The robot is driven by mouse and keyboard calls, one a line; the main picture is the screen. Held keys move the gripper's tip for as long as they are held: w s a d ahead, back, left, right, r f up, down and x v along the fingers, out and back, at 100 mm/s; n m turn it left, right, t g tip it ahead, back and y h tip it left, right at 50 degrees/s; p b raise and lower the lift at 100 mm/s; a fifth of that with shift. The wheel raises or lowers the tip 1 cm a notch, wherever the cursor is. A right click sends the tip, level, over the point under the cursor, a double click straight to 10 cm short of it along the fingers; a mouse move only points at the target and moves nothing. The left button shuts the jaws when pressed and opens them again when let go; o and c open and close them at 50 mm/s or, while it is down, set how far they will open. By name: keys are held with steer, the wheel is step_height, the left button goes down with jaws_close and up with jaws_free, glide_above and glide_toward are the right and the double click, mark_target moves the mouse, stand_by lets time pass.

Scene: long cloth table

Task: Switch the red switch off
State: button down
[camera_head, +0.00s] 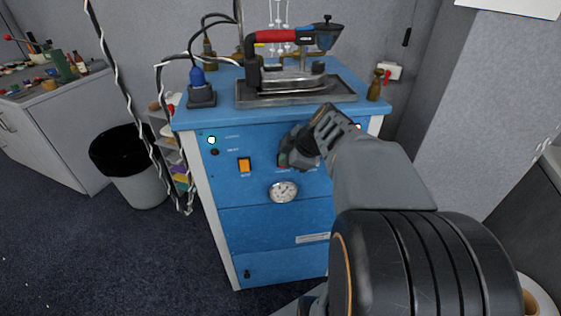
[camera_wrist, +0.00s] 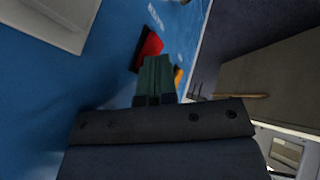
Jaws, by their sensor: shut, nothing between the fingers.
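The red switch (camera_wrist: 150,44) shows in the wrist view as a red rocker with a dark edge on the blue panel. My gripper (camera_wrist: 157,60) is shut and empty, its greenish fingertips at the lower right edge of the switch. I cannot tell whether they touch it. In the head view my gripper (camera_head: 288,154) is in front of the upper blue front panel (camera_head: 265,220), above the round gauge (camera_head: 283,191). It hides most of that part of the panel, and the red switch is not clearly visible there.
An orange switch (camera_head: 244,165) is on the panel left of my gripper; an orange patch also shows behind the fingers in the wrist view (camera_wrist: 178,75). An iron (camera_head: 290,77) rests on a metal tray (camera_head: 345,91) atop the cabinet. A bin (camera_head: 140,185) stands left.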

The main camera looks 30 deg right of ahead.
steer(key=shift+s+d, duration=0.1)
steer(key=shift+d, duration=0.05)
steer(key=shift+r, duration=0.1)
steer(key=shift+r, duration=0.65)
steer(key=s+a+v, duration=0.1)
steer(key=v, duration=1.1)
steer(key=shift+s+a+f, duration=0.15)
steer(key=shift+a+f, duration=0.05)
steer(key=shift+f, duration=0.05)
steer(key=shift+r+p, duration=0.1)
steer(key=shift+p, duration=0.2)
